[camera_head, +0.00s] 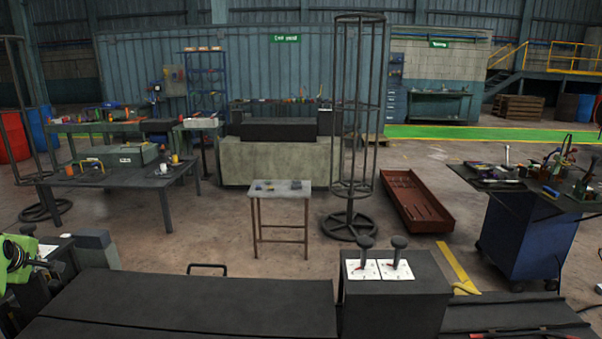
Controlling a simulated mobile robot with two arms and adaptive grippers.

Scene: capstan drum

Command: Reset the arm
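Neither of my grippers can be made out in the head view. A green and black mechanical part (14,262) shows at the left edge, and I cannot tell whether it belongs to an arm. In the foreground a dark control box (395,305) carries two black levers, a left one (364,252) and a right one (398,250), each on a white plate. Both levers stand roughly upright.
A long dark flat surface (190,300) fills the front left. A small table (281,188) stands mid-floor beside a tall round metal cage (353,190). A brown-red tray (416,200) lies on the floor. A blue cart (527,237) with tools stands right. Open floor lies between.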

